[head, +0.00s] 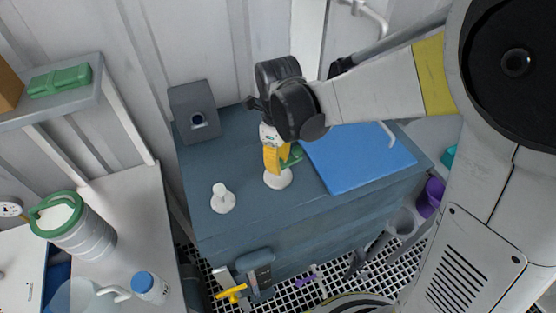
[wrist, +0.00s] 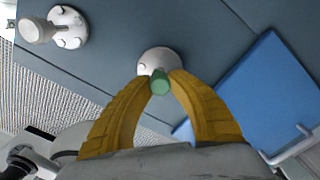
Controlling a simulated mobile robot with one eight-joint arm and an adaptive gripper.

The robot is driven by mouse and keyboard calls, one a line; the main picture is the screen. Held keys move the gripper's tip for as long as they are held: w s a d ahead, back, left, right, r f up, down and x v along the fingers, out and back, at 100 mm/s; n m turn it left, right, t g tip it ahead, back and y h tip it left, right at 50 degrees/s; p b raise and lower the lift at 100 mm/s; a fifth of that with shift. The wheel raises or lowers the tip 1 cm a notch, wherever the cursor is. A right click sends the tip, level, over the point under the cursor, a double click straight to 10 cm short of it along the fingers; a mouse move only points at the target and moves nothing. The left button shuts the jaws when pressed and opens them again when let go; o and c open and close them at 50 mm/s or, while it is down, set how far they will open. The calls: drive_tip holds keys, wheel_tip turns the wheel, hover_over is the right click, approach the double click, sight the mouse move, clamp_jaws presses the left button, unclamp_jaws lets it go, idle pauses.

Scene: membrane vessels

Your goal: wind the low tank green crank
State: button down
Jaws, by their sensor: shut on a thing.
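The low tank (head: 290,205) is a dark blue-grey box with a blue lid panel (head: 355,155) on top. A green crank (head: 292,156) stands on a round white base (head: 279,180) on the tank's top. My gripper (head: 275,170) comes down on it from above. In the wrist view the yellow fingers (wrist: 161,84) close around the crank's green end (wrist: 160,86), with the white base (wrist: 158,60) just beyond. The fingers hide part of the crank.
A white knob (head: 222,198) stands on the tank left of the crank. A grey block (head: 195,115) is at the back left. A green-lidded container (head: 75,225) and a blue-capped bottle (head: 149,287) stand on the left bench. The blue panel carries a pale handle (head: 387,135).

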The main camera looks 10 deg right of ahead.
idle(0.4)
drive_tip(key=c, duration=1.2)
unclamp_jaws()
wheel_tip(320, 180, up, 12)
drive_tip(key=shift+r, duration=0.1)
